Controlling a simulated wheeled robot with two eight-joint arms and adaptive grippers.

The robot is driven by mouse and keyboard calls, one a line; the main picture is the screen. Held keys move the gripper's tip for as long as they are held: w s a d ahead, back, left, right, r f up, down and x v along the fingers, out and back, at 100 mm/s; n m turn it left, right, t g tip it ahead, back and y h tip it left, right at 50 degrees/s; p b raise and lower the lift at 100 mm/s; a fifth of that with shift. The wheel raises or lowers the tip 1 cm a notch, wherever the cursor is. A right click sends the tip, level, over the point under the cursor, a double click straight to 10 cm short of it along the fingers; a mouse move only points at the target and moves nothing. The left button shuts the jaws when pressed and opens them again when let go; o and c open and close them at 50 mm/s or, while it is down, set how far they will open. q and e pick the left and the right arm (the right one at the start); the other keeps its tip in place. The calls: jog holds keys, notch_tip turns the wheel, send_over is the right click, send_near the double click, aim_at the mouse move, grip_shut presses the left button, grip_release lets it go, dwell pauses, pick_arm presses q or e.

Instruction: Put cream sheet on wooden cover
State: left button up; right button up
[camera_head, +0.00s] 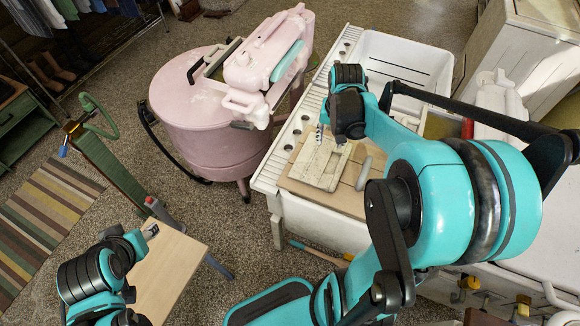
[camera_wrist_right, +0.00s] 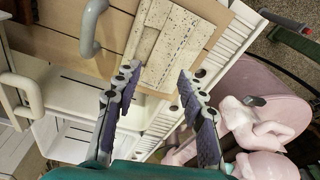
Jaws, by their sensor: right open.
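The cream sheet (camera_head: 322,167), flat and speckled with dark marks, lies on the wooden cover (camera_head: 350,202) over the white sink unit. In the right wrist view the sheet (camera_wrist_right: 160,45) lies beyond and partly between my fingertips, with the tan wooden cover (camera_wrist_right: 208,30) around it. My right gripper (camera_head: 330,135) is at the sheet's far edge, pointing down. In the right wrist view its fingers (camera_wrist_right: 158,75) are spread with nothing held between them. My left gripper (camera_head: 150,232) is low at the left, by a small wooden bench; its jaw opening is too small to judge.
A pink wringer washer (camera_head: 205,110) stands left of the sink unit. A white basin (camera_head: 400,62) is behind the cover, and a grey handle (camera_head: 364,174) rises beside the sheet. A wooden bench (camera_head: 170,275) is at lower left. Speckled floor between them is mostly clear.

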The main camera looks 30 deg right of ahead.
pick_arm(q)
jog(key=shift+s, duration=0.1)
pick_arm(e)
jog(key=s+a+r+n+t, duration=0.2)
jog(key=s+a+n+t, duration=0.1)
jog(key=a, duration=0.6)
jog(key=s+a+r+n+t, duration=0.2)
jog(key=s+a+r+n, duration=0.1)
jog(key=a, duration=0.6)
jog(key=shift+s+a+n+t+y, duration=0.35)
jog(key=shift+s+n, duration=0.2)
jog(key=shift+n, duration=0.35)
jog(key=shift+r, duration=0.1)
